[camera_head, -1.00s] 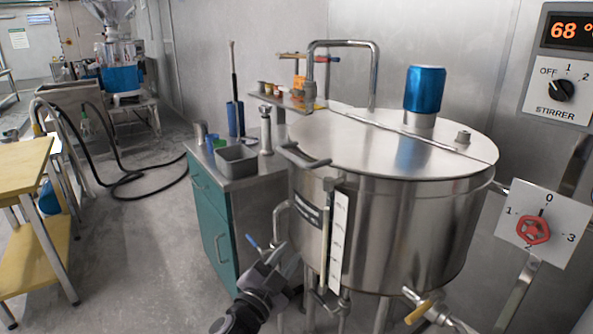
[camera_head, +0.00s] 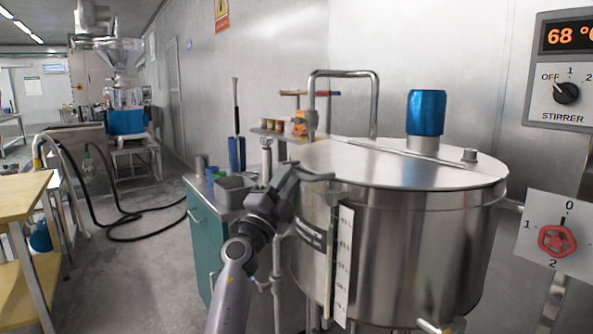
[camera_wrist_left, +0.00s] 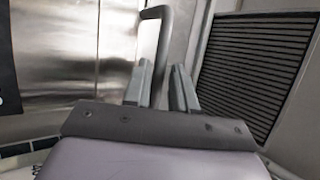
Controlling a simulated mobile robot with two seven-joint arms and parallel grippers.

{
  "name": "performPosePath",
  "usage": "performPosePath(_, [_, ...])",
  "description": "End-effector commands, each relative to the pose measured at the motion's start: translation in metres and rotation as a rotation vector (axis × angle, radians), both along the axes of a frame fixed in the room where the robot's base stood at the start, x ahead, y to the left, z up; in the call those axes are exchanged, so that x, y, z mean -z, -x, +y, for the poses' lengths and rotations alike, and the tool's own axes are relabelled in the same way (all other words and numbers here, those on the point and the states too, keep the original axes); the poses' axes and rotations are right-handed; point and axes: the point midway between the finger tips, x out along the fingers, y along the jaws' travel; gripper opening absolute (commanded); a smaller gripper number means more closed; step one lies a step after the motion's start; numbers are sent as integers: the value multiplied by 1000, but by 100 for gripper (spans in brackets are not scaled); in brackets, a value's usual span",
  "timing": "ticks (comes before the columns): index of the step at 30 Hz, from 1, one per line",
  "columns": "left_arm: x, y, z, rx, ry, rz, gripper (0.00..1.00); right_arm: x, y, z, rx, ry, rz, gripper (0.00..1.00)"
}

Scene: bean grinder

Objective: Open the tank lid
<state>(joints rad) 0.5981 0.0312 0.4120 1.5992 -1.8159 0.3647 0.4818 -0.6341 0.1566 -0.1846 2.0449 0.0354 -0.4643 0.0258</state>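The steel tank (camera_head: 405,250) stands at the right of the head view with its flat round lid (camera_head: 350,162) lying shut on top. A dark grey bar handle (camera_head: 318,177) sticks out from the lid's left front edge. My left gripper (camera_head: 291,180) is at the handle's left end. In the left wrist view the handle (camera_wrist_left: 166,38) runs down between the two fingers of my left gripper (camera_wrist_left: 163,88), which stand apart on either side of it. Contact with the handle cannot be made out. My right gripper is not in view.
A blue motor (camera_head: 426,112) stands on the lid's back part. A bent steel pipe (camera_head: 344,73) rises behind the tank. A teal cabinet (camera_head: 201,232) with a grey bin (camera_head: 234,191) stands left of my arm. A red valve knob (camera_head: 557,240) is at right.

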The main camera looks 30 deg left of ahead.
Motion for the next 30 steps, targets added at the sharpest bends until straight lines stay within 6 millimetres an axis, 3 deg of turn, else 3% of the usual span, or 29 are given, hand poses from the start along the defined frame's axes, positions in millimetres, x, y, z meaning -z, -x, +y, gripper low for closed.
performPosePath(10, [-19, -34, 2, 0, 0, -1, 26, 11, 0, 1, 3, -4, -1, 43])
performPosePath(23, [-24, -41, 3, -1, -1, 0, 26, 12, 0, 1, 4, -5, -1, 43])
performPosePath(24, [-24, -41, 3, 0, 0, 0, 23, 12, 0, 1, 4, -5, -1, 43])
performPosePath(26, [-24, -41, 3, 0, 0, 0, 3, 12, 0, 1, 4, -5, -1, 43])
performPosePath(30, [-24, -40, 3, 0, 0, 0, 0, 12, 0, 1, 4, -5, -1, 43])
